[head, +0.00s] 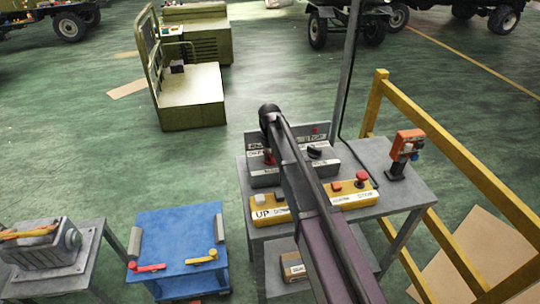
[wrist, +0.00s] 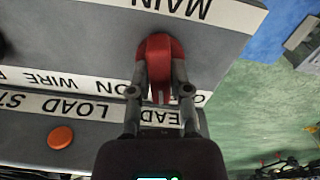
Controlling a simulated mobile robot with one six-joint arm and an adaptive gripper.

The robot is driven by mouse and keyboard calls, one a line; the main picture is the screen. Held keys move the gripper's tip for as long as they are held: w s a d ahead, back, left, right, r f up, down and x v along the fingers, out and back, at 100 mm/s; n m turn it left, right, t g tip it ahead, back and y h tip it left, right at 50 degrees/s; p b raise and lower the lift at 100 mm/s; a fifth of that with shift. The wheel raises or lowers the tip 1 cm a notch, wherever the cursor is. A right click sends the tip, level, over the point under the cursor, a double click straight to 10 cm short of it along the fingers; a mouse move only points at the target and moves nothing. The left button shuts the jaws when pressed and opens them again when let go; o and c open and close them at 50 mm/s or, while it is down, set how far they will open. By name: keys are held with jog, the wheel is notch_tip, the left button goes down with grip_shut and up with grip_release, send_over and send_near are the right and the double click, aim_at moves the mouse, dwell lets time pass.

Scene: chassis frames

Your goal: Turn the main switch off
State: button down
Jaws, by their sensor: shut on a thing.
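The main switch shows in the wrist view as a red handle (wrist: 158,47) on a grey panel face, beside a white label reading "MAIN". The two fingers of my gripper (wrist: 159,72) stand on either side of the red handle and are shut on it. In the head view a small red part of the switch (head: 269,157) shows at the left of the grey control box (head: 265,179). My arm crosses in front of the box and hides part of it. The switch's pointer position is hard to tell.
A black knob (head: 315,152) sits right of my arm on the box. Yellow button boxes (head: 350,197) stand in front on the grey table (head: 405,187). An orange device (head: 407,143) and a yellow railing (head: 455,180) are at the right. A blue cart (head: 175,240) stands left.

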jog(key=n, duration=0.6)
dwell(0.5)
jog(key=c, duration=0.6)
grip_release()
jog(key=shift+o, duration=0.2)
